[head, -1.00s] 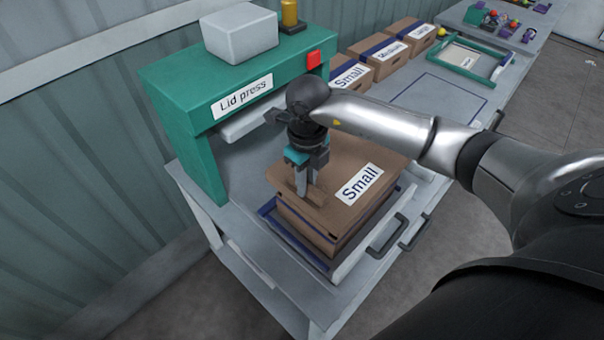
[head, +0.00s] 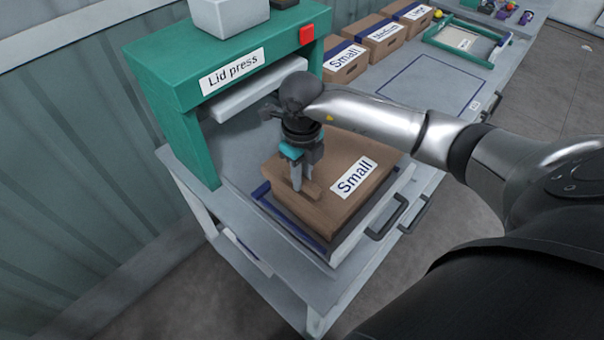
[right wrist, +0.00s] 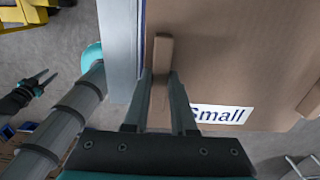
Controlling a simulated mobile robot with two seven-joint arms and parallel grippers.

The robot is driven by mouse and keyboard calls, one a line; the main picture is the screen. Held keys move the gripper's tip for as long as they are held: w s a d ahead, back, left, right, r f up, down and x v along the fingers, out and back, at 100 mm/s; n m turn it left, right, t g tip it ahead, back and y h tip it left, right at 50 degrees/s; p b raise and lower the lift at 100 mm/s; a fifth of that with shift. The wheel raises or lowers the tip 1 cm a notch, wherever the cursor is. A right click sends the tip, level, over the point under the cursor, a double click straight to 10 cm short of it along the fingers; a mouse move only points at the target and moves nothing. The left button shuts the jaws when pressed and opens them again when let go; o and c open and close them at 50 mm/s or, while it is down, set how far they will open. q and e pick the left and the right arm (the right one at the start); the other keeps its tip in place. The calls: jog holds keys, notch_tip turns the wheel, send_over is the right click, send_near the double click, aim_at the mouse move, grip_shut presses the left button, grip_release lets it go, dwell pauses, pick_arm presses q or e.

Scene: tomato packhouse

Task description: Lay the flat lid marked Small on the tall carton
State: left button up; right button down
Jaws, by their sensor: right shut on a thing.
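The flat brown lid marked Small (head: 325,165) lies level over the place of the tall carton in front of the lid press. The lid hides most of what is under it, and I cannot tell whether it touches the carton. My right gripper (head: 301,186) is shut on the raised handle of the lid. In the right wrist view the handle (right wrist: 161,62) stands between the two fingers, with the label beside it. My left gripper (right wrist: 44,78) shows small at the left of the right wrist view, its fingers apart and empty, away from the lid.
The green lid press (head: 160,95) stands just behind, its white plate (head: 245,97) close to my right wrist. A tray with a blue rim (head: 285,222) and dark handles is under the work. Several labelled cartons (head: 345,68) stand at the back. A marked rectangle (head: 430,85) on the bench is clear.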

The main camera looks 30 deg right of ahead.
pick_arm(q)
jog(key=shift+s, duration=0.25)
pick_arm(e)
jog(key=c, duration=0.7)
grip_release()
jog(key=shift+o, duration=0.2)
jog(key=shift+r, duration=0.15)
pick_arm(q)
jog(key=shift+f, duration=0.2)
pick_arm(e)
notch_tip(320, 180, up, 15)
pick_arm(q)
jog(key=shift+s, duration=0.1)
